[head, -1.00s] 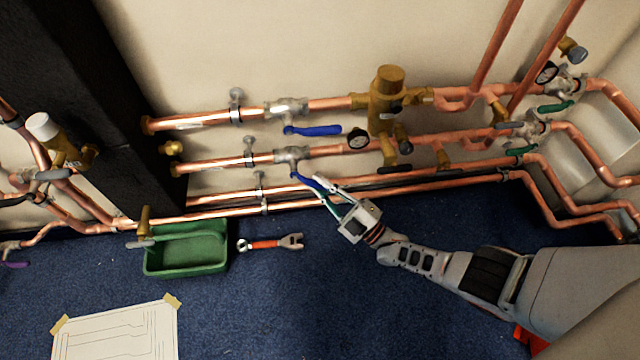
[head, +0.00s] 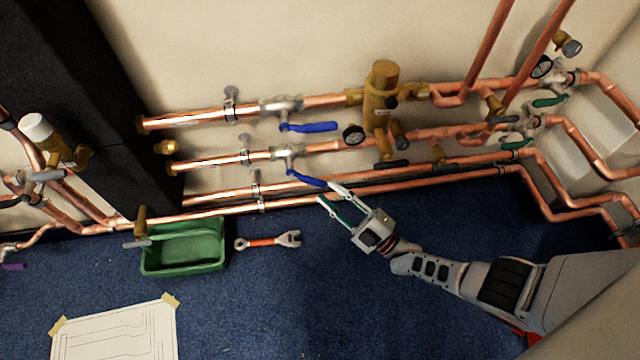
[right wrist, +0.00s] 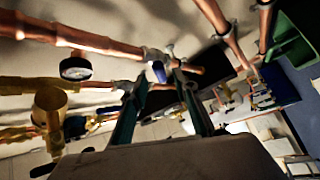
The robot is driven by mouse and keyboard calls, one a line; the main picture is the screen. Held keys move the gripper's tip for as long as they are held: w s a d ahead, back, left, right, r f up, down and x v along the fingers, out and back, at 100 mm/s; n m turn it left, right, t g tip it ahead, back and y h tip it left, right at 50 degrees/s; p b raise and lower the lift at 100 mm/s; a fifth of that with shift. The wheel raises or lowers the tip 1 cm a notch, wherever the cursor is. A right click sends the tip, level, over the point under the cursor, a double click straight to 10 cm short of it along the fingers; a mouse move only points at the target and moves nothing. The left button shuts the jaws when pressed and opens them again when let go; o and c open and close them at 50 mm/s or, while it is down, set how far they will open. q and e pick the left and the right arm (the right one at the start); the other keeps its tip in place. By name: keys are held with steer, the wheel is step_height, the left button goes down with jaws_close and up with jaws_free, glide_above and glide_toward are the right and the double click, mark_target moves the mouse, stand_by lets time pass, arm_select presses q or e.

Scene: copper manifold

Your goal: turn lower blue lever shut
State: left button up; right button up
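The lower blue lever (head: 307,179) sits on a silver valve (head: 289,155) on the second copper pipe. It slants down to the right from its pivot. The right wrist view shows a blue lever end (right wrist: 158,72) beyond the gap between my fingers. My right gripper (head: 328,192) is open around or just short of the lever's free end. Its upper finger lies close to the tip; I cannot tell whether they touch. The upper blue lever (head: 312,127) lies nearly along its pipe. My left gripper is not in view.
A brass regulator (head: 381,100) and gauge (head: 354,134) stand right of the levers. Lower copper pipes run behind the gripper. A green tray (head: 184,248), an orange-handled wrench (head: 268,241) and a taped drawing (head: 115,333) lie on blue carpet. Carpet below the gripper is clear.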

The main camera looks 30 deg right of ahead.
steer(key=v, duration=0.6)
steer(key=shift+s, duration=0.25)
steer(key=shift+d+f, duration=0.15)
